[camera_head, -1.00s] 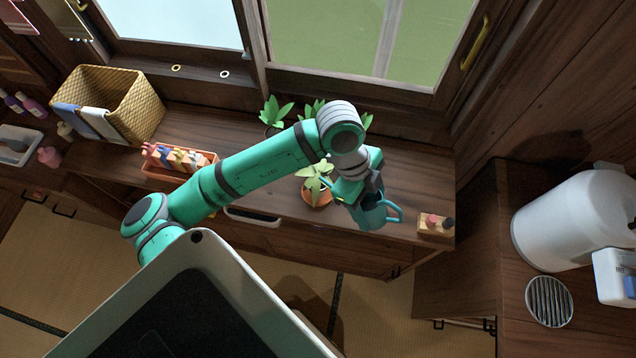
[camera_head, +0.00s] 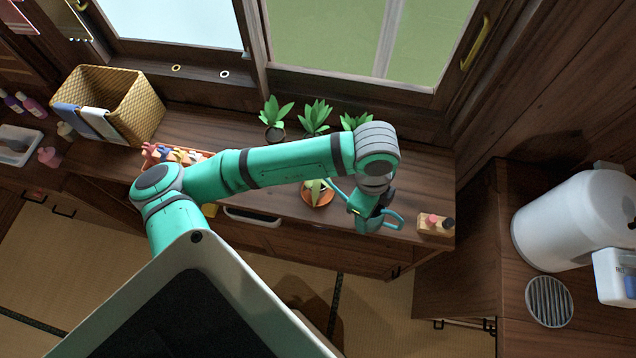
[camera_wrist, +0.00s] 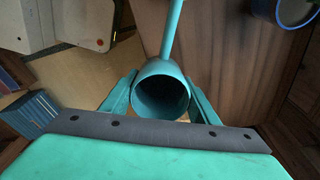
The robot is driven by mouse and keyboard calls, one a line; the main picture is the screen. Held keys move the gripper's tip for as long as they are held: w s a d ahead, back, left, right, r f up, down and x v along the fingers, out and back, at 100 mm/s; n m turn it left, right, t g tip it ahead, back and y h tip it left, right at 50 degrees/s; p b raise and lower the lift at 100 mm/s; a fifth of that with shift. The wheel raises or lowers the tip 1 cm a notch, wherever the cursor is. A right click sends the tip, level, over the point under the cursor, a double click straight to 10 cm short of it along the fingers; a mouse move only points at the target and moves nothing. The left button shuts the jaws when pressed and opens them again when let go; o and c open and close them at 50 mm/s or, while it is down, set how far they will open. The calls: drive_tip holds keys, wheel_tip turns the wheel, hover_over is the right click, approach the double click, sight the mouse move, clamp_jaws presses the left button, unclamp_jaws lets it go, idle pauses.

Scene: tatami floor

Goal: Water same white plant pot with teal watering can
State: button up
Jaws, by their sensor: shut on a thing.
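The teal watering can (camera_wrist: 160,90) is between the two fingers of my gripper (camera_wrist: 158,100) in the wrist view. Its open top faces the camera, and a thin tube runs up from it. In the head view the can (camera_head: 398,219) is held near the front of the wooden counter, right of an orange pot. My gripper (camera_head: 370,203) is partly hidden by my arm there. Three leafy plants stand behind my arm: left (camera_head: 276,110), middle (camera_head: 315,114) and right (camera_head: 355,122). The left one's pot looks dark. I cannot make out a white pot; my arm hides part of that area.
An orange pot (camera_head: 318,197) with a plant stands just left of the can. A small wooden block with pegs (camera_head: 434,224) is to its right. A woven basket (camera_head: 135,95) is at the left. A white cylindrical appliance (camera_head: 565,220) stands on the right counter.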

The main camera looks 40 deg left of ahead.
sight(381, 210)
drive_tip(key=shift+w+d+r, duration=0.1)
drive_tip(key=shift+d+r, duration=0.45)
drive_tip(key=shift+r, duration=0.35)
drive_tip(key=shift+w+d+r, duration=0.1)
drive_tip(key=shift+d+r, duration=0.45)
drive_tip(key=shift+r, duration=0.35)
